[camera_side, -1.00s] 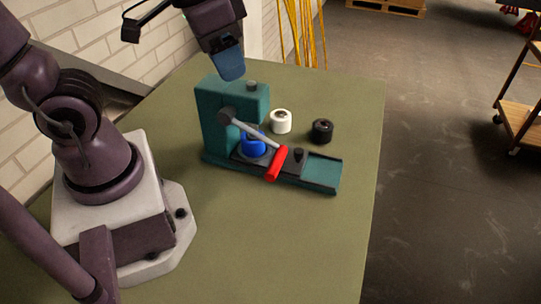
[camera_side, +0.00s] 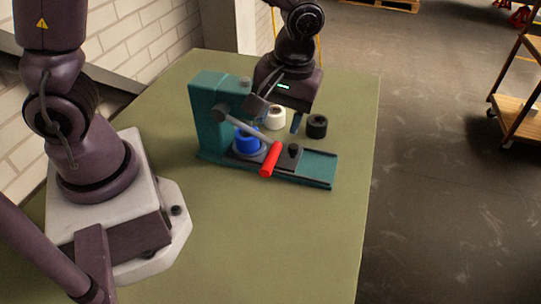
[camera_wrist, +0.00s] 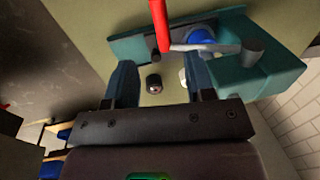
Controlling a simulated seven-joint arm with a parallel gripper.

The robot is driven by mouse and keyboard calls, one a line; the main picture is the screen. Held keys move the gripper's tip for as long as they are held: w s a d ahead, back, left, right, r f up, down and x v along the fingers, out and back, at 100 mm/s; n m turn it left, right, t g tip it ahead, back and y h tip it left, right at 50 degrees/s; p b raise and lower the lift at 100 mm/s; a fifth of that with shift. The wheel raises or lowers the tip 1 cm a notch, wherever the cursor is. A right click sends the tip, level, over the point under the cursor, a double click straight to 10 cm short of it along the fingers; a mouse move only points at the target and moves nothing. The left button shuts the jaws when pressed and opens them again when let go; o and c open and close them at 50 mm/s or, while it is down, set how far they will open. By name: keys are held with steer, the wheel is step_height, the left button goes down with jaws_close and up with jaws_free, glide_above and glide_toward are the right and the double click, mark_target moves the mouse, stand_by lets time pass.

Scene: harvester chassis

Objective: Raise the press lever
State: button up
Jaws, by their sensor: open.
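The teal press (camera_side: 208,110) stands on the green table. Its lever is a grey rod (camera_side: 238,131) ending in a red handle (camera_side: 270,160); it slopes down from the pivot on the column, handle low over the press base. The lever's red handle also shows at the top of the wrist view (camera_wrist: 160,25). A blue ring-like part (camera_side: 245,140) sits on the press beside the rod. My gripper (camera_wrist: 161,80) is open and empty, its fingers apart. In the side view it hangs beyond the press base, near the cylinders, apart from the handle; one finger is partly hidden.
A white cylinder (camera_side: 276,117) and a black cylinder (camera_side: 316,126) stand on the table behind the press, close to my fingers. The table's front area (camera_side: 270,240) is clear. A wooden-shelved cart (camera_side: 516,115) stands away on the floor at right.

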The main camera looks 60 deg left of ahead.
mark_target(270, 159)
steer(key=f, duration=0.7)
steer(key=s+a+f, duration=0.1)
steer(key=f, duration=0.2)
steer(key=shift+s+a+f, duration=0.1)
steer(key=shift+f, duration=0.15)
jaws_close()
